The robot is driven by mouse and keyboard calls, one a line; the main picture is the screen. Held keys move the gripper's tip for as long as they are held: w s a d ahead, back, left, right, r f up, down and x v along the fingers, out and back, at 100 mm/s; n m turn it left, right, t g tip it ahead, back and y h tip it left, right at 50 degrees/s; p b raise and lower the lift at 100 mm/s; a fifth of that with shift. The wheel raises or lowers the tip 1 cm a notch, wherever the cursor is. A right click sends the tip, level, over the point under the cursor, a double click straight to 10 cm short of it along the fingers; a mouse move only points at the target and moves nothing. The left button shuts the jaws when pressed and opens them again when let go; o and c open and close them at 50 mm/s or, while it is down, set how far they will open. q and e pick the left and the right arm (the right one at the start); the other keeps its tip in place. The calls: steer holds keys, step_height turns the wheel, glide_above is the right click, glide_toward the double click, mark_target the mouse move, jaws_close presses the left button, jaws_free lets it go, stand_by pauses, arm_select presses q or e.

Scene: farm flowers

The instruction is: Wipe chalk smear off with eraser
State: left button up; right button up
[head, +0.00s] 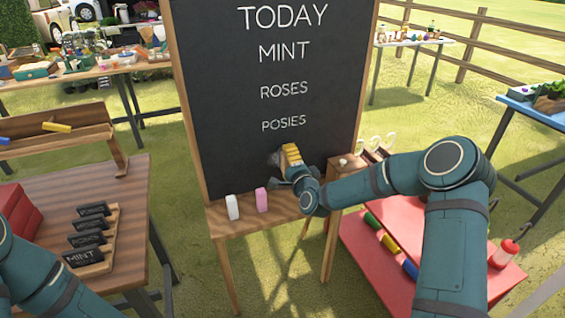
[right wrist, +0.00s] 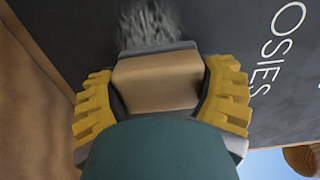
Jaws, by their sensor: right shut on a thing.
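The blackboard (head: 230,90) stands upright with white lettering, TODAY, MINT, ROSES, POSIES. A grey-white chalk smear (right wrist: 148,22) is on its lower part, below POSIES; in the head view only a bit of grey shows beside my gripper. My right gripper (head: 291,155), with yellow fingers, is shut on the eraser (right wrist: 157,82), a tan block with a grey pad facing the board. The eraser is right at the smear; I cannot tell whether the pad touches the board. In the head view the gripper mostly hides the eraser. My left gripper is out of view.
A wooden ledge (head: 222,229) below the board holds a white piece (head: 232,207) and a pink piece (head: 262,200). A red table (head: 372,262) with coloured sticks stands right. A wooden table (head: 135,222) with small black signs stands left.

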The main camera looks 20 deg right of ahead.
mark_target(268, 159)
steer(key=shift+w+d+r, duration=0.1)
steer(key=shift+w+d, duration=0.05)
steer(key=shift+d, duration=4.15)
steer(key=shift+a, duration=0.1)
steer(key=shift+a, duration=3.65)
steer(key=shift+s+a, duration=0.15)
steer(key=shift+a, duration=1.6)
steer(key=shift+s+a, duration=0.1)
steer(key=shift+a, duration=1.6)
steer(key=s, duration=0.6)
steer(key=shift+d, duration=0.15)
